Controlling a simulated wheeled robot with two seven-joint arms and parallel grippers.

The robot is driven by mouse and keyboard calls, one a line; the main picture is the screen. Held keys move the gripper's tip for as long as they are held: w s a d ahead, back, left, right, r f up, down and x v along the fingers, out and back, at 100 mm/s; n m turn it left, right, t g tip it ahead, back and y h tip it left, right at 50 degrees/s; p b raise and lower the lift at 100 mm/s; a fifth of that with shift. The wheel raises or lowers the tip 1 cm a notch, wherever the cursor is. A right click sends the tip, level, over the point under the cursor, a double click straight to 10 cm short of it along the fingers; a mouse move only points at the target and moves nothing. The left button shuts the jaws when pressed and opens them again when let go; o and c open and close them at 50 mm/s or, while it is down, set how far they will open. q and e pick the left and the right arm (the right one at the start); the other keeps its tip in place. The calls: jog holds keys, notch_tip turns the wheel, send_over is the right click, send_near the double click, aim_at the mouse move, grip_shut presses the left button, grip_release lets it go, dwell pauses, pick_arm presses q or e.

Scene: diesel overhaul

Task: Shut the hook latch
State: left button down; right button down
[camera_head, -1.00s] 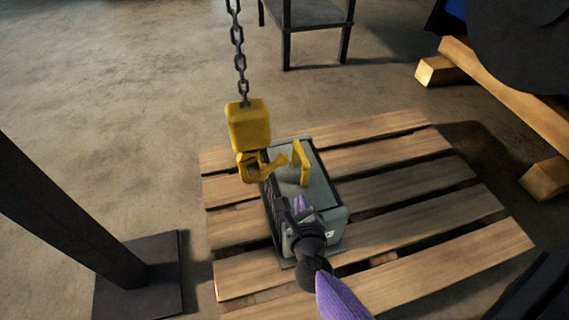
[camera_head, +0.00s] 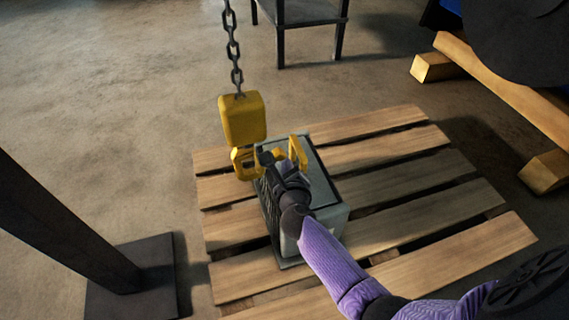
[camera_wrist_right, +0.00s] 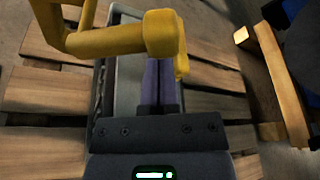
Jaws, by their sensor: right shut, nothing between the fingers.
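The yellow hook block (camera_head: 242,118) hangs from a chain, with its yellow hook (camera_head: 240,163) below it, beside a grey box-shaped unit. The unit has a yellow lifting loop (camera_head: 299,150) on top. My right gripper (camera_head: 268,158) is shut and empty, at the hook's right side and over the unit's top. It covers part of the hook and the latch in the head view. In the right wrist view a yellow bar (camera_wrist_right: 110,40) with a rounded end crosses just beyond the purple fingers (camera_wrist_right: 160,82). I cannot tell whether the fingers touch it. My left gripper is not in view.
The grey unit (camera_head: 325,190) sits on a wooden pallet (camera_head: 415,185). The chain (camera_head: 233,50) runs up from the block. A dark post (camera_head: 70,225) stands at left. A dark table (camera_head: 300,15) is behind, and wooden beams (camera_head: 505,85) lie at right.

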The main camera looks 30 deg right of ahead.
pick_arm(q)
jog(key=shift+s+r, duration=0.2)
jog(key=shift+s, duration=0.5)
pick_arm(e)
jog(key=shift+a+r, duration=0.4)
jog(key=shift+r, duration=0.15)
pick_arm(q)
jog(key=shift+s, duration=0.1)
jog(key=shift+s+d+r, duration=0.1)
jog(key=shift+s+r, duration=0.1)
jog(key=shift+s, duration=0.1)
pick_arm(e)
jog(key=shift+w+r+n, duration=0.1)
jog(key=shift+r+n, duration=0.1)
jog(key=shift+n, duration=0.1)
